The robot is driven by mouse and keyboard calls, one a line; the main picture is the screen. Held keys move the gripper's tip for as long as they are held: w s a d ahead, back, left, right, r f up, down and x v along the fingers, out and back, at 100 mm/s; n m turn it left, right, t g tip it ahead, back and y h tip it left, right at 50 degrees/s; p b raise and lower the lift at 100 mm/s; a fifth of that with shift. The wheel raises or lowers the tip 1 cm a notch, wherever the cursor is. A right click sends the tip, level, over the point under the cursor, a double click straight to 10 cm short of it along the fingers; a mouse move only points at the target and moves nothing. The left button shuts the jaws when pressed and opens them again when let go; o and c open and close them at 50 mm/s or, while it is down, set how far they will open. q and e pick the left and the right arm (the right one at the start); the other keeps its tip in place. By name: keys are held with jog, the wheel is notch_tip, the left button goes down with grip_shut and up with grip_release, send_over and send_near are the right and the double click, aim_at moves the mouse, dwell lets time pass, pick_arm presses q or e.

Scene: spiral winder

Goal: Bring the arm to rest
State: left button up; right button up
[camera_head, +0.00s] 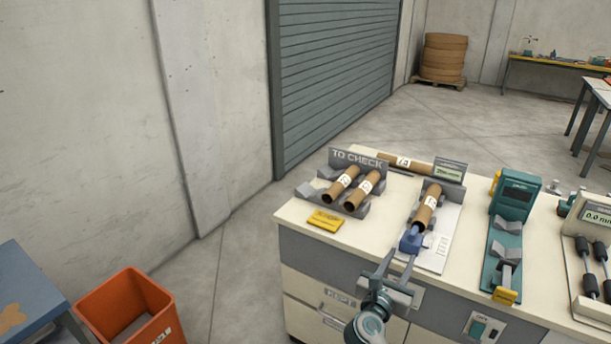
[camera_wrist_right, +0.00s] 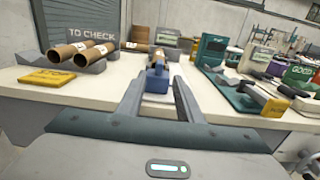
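My right gripper (camera_head: 400,258) is in front of the bench's near edge. My left gripper is not in view.
A "TO CHECK" rack (camera_head: 358,158) holds two brown tubes (camera_head: 342,183); another tube (camera_head: 405,163) lies behind. A yellow tag (camera_head: 325,221) is at the front left. A teal gauge (camera_head: 514,200) stands right. An orange bin (camera_head: 130,310) is on the floor left.

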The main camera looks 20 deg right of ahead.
jog(key=a+f+m+y, duration=0.1)
jog(key=a+f+y, duration=0.25)
jog(key=f, duration=1.05)
jog(key=s+a+f+m+g+y, duration=0.15)
jog(key=s+f, duration=0.25)
jog(key=f, duration=0.5)
jog(key=s+a+f+m+g+y, duration=0.1)
jog(key=s+a+f+m+y, duration=0.15)
jog(key=s+f, duration=0.45)
jog(key=s+a+f+m+g+y, duration=0.2)
jog(key=a+f, duration=0.1)
jog(key=f, duration=0.8)
jog(key=s+a+f+m+g+y, duration=0.15)
jog(key=s+f+m, duration=0.25)
jog(key=s+f, duration=0.5)
jog(key=s+a+f+m+g+y, duration=0.15)
jog(key=s+a+f+m, duration=0.35)
jog(key=s, duration=0.7)
jog(key=s+f+m+g, duration=0.1)
jog(key=s+f+m, duration=0.2)
jog(key=s, duration=0.7)
jog(key=s+f+m+g, duration=0.2)
jog(key=s+f+m, duration=0.2)
jog(key=s, duration=0.7)
jog(key=shift+d+m+y, duration=0.15)
jog(key=shift+m+y, duration=0.3)
jog(key=shift+m, duration=0.05)
jog(key=shift+f+g, duration=0.1)
jog(key=shift+g, duration=0.15)
